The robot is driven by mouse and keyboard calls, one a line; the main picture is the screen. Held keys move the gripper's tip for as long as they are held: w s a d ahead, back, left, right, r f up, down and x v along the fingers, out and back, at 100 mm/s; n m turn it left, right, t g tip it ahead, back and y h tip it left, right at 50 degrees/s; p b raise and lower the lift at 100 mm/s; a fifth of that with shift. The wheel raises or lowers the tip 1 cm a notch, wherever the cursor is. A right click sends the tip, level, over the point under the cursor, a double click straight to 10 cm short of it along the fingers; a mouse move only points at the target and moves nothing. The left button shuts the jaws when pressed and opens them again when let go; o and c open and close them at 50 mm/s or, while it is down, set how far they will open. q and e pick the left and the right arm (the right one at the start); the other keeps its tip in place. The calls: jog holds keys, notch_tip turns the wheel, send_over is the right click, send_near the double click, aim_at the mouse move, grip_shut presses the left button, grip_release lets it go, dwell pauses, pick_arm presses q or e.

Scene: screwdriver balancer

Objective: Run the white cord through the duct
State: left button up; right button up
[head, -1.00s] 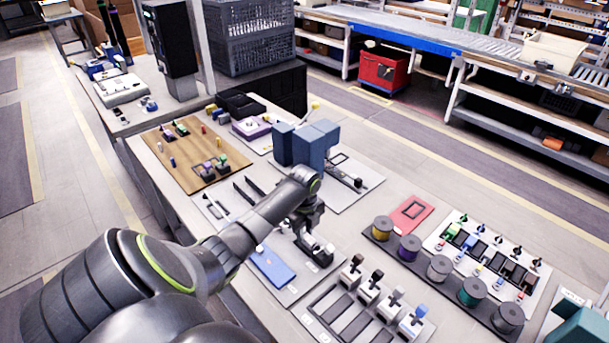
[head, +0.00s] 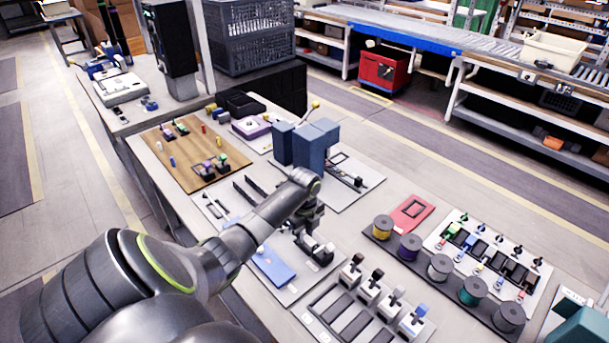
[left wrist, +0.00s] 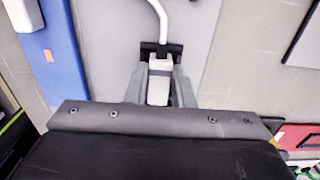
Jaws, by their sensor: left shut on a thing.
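My left gripper (left wrist: 158,84) is shut on a white block-like end of the white cord (left wrist: 162,16). The cord rises from this end and bends away at the top of the left wrist view. A black piece (left wrist: 160,47) sits across the white end, just beyond my fingertips. In the head view my left gripper (head: 309,232) is low over the grey board, right of the blue plate (head: 273,266); its fingertips are hard to make out. The duct appears to be the dark slotted strips (head: 247,190) on the same board, beyond my arm. My right gripper is not in view.
Blue-grey blocks (head: 306,145) stand tall behind my gripper. A rack of handled tools (head: 366,305) is in front, and a row of spools (head: 439,267) stands to the right. A wooden board (head: 188,160) with small parts lies at the back left.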

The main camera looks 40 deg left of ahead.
pick_arm(q)
jog(key=o, duration=1)
notch_tip(320, 180, up, 12)
jog(key=b, duration=0.1)
notch_tip(320, 180, up, 5)
jog(key=p, duration=0.3)
send_over(305, 235)
jog(key=shift+s+r, duration=0.15)
jog(key=shift+r, duration=0.05)
jog(key=shift+f, duration=0.1)
